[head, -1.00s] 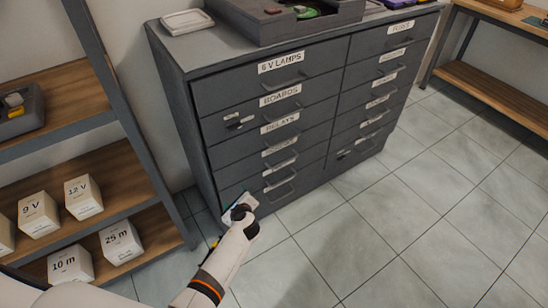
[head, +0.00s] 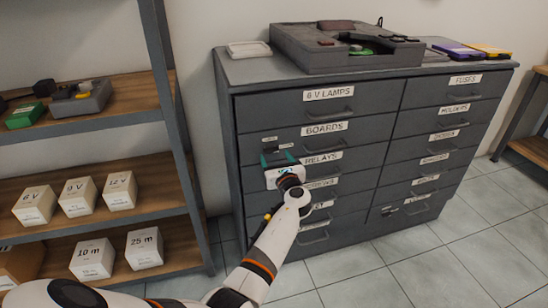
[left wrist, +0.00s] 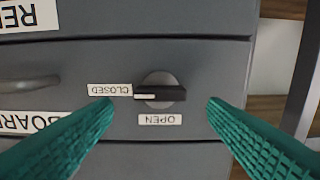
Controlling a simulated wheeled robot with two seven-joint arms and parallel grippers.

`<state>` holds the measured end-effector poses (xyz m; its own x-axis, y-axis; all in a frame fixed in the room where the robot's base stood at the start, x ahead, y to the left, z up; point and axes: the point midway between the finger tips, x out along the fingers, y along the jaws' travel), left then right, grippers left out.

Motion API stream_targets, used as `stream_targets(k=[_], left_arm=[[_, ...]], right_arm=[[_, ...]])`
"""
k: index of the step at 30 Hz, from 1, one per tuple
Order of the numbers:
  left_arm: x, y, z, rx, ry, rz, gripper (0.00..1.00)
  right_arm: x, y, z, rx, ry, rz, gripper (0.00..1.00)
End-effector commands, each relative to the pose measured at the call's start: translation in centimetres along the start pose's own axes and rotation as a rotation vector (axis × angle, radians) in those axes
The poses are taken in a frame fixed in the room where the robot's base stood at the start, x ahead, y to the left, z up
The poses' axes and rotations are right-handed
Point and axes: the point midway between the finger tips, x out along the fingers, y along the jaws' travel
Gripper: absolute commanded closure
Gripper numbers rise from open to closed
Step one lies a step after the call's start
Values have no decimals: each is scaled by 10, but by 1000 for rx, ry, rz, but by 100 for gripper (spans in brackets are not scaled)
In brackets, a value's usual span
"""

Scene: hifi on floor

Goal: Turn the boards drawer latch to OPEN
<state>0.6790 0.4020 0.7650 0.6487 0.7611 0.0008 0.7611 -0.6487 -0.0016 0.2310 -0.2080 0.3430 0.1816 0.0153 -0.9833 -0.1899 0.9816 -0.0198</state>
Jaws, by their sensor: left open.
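The boards drawer (head: 365,130) is in the left column of the grey cabinet, second from the top, and looks closed. Its latch (left wrist: 160,92) is a round grey dial with a black bar handle, seen upside down in the left wrist view. The handle lies level, its white mark beside the CLOSED label (left wrist: 109,90). The OPEN label (left wrist: 160,119) sits below the dial in that picture. My left gripper (head: 279,158) is in front of the drawer's left end and hides the dial in the head view. Its teal fingers (left wrist: 160,106) are open, one either side of the latch, not touching it.
The cabinet (head: 222,110) has several labelled drawers with protruding handles. A shelf rack (head: 183,120) with boxes stands close on the left. Tiled floor at right is clear.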

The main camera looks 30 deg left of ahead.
Motion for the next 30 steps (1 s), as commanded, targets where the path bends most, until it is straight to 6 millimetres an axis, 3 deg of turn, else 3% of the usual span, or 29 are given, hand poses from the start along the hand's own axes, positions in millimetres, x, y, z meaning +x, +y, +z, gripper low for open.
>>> stream_targets(k=[6,17,25,30], left_arm=[[24,0,1,0,-1,0,33],[29,0,0,-1,-1,1,33],[29,0,1,-1,-1,1,77],[29,0,1,-8,-1,1,77]], right_arm=[[-13,-1,15,2,-11,-2,64],[-17,-1,18,3,-13,-2,64],[-16,-2,18,3,-13,-2,64],[-16,-2,17,3,-13,-2,64]])
